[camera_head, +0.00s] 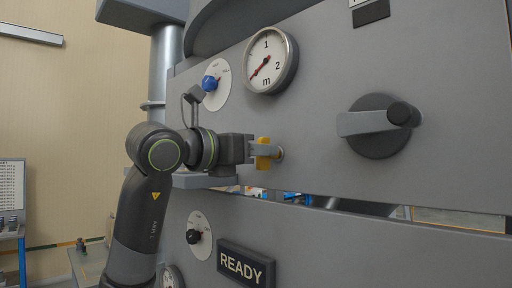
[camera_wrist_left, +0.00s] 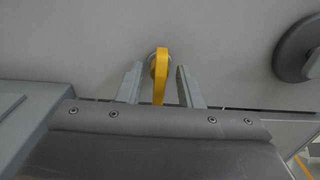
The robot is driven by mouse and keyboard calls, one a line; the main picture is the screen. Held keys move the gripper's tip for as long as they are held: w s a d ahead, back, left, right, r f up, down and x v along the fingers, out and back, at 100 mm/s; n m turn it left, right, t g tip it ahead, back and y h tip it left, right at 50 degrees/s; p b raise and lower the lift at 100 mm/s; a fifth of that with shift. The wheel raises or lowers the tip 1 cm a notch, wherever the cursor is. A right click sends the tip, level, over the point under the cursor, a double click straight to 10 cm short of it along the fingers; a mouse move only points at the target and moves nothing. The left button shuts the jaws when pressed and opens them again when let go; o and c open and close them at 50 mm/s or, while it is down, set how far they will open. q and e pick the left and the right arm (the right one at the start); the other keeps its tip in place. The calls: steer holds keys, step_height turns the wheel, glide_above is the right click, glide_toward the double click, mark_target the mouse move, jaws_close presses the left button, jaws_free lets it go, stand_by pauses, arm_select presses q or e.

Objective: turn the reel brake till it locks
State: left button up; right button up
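A yellow handle (camera_head: 262,163) stands out from a small round mount on the grey panel. No label shows on it, so I cannot tell for sure that it is the reel brake. My left gripper (camera_head: 268,151) is at the handle. In the left wrist view the yellow handle (camera_wrist_left: 160,80) is upright between the two fingers of my left gripper (camera_wrist_left: 159,69). A gap shows on each side of it, so the gripper is open around it and not clamped. My right gripper is not in view.
A large crank (camera_head: 365,122) with a dark knob is on the panel to the right. A dial gauge (camera_head: 270,62), a blue knob (camera_head: 209,83), a black knob (camera_head: 193,237) and a READY sign (camera_head: 245,264) surround the handle. A ledge (camera_head: 205,181) juts out below my left wrist.

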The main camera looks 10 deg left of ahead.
arm_select(q)
jaws_close()
steer(key=m+b, duration=0.1)
steer(key=m, duration=0.5)
steer(key=m+b, duration=0.1)
steer(key=m, duration=0.5)
steer(key=m+b, duration=0.1)
steer(key=m, duration=0.4)
steer(key=shift+s+d+f+m+b, duration=0.15)
steer(key=shift+d+f+m+b, duration=0.15)
steer(key=shift+m+b, duration=0.1)
stand_by(0.5)
